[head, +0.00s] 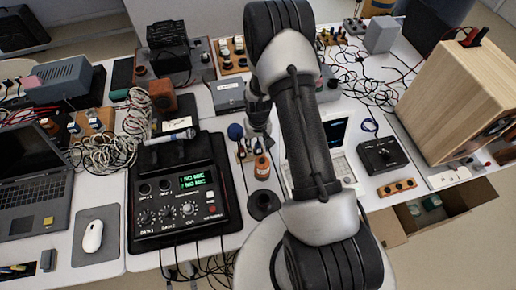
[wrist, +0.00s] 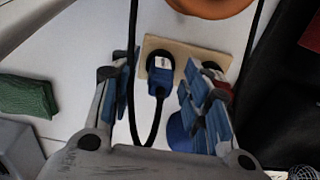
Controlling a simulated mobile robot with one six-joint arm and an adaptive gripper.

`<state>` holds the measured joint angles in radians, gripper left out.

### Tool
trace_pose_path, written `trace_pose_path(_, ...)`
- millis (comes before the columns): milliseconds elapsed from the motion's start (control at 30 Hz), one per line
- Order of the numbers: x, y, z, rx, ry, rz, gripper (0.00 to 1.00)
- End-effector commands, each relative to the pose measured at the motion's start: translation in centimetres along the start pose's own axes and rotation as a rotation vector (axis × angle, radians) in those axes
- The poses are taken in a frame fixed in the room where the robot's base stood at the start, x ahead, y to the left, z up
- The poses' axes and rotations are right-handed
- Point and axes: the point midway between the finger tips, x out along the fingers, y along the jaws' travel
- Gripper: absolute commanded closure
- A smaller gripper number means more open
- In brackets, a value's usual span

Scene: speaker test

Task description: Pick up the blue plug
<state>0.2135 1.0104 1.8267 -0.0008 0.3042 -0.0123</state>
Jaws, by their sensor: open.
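In the wrist view the blue plug (wrist: 159,76) stands in a beige socket board (wrist: 185,54), with its dark cable curving down toward me. My gripper (wrist: 161,84) is open, with one blue-padded finger on each side of the plug. The left finger is close to the board's left end. The right finger partly covers a second plug, red and white (wrist: 216,76). I see no finger clearly closed on the blue plug. In the head view my gripper (head: 258,115) hangs over the small socket board, and the plugs there are tiny.
A blue round object (wrist: 178,132) is partly behind the right finger. An orange jar (head: 262,168) stands close beside the board. A black control box (head: 180,200) is to the left in the head view. A green cloth (wrist: 27,95) lies left in the wrist view, with bare table between.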

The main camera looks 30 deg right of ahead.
Motion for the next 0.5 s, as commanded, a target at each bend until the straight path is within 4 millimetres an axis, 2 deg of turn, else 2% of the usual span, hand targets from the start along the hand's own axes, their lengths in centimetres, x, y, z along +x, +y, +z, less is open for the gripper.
trace_pose_path(67,0.57,-0.02,-0.04,0.000,0.001,0.000,0.57)
trace_pose_path(267,0.46,-0.02,-0.05,0.000,0.001,0.000,0.57)
trace_pose_path(500,0.45,-0.02,-0.03,0.000,0.001,0.000,0.73)
